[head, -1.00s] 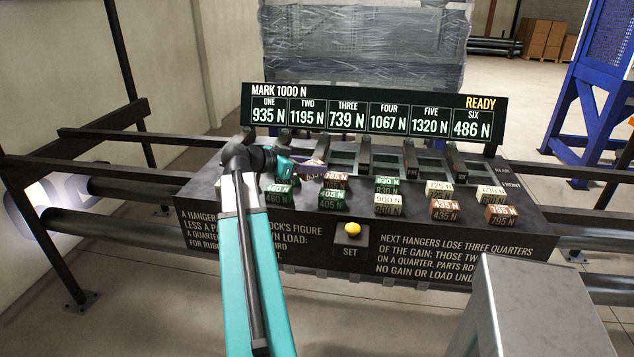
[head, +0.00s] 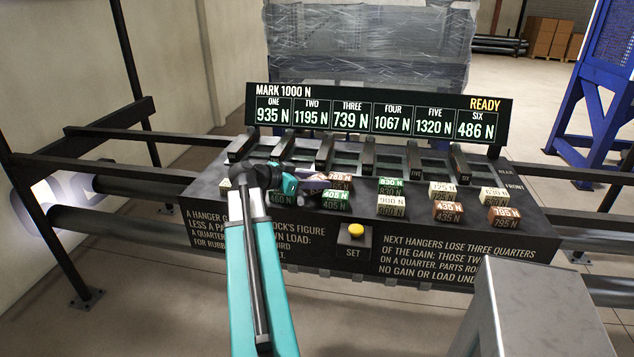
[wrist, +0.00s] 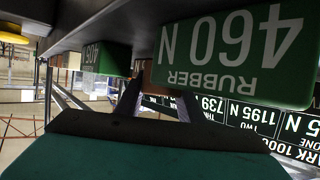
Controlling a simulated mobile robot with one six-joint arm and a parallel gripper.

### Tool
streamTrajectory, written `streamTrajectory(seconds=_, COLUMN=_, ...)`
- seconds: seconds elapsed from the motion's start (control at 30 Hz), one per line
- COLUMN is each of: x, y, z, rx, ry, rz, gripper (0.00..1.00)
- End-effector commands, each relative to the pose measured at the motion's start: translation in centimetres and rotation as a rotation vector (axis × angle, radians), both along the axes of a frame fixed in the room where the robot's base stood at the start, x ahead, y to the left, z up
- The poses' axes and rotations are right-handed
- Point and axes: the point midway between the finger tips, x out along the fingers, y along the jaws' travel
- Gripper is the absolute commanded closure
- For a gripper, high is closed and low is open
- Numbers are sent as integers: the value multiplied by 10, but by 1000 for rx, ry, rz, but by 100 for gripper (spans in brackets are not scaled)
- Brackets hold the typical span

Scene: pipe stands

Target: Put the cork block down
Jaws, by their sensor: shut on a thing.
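My gripper (head: 318,183) is low over the block shelf, just right of the green 460 N block (head: 281,198) and beside the brown-red block (head: 341,178). It is shut on the cork block, which is mostly hidden; no label on it can be read. In the wrist view, which is upside down, the green 460 N rubber block (wrist: 235,50) is very near and covers much of the view. Two dark fingers (wrist: 158,100) reach in behind it. A smaller green block (wrist: 103,57) stands beside it.
Other blocks stand in rows, such as the green 405 N block (head: 335,200), the cream 900 N block (head: 391,205) and the brown 795 N block (head: 503,218). A yellow SET button (head: 355,230) is in front. The readout board (head: 380,118) and dark hangers (head: 325,150) are behind.

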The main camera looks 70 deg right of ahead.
Motion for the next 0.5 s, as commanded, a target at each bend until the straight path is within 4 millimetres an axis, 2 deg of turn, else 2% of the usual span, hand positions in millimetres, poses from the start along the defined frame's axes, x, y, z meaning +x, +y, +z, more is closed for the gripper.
streamTrajectory(seconds=0.2, x=0, y=0, z=-11, rx=0, ry=0, rz=0, gripper=87)
streamTrajectory(seconds=0.5, x=0, y=0, z=-12, rx=-1, ry=-1, rz=0, gripper=87)
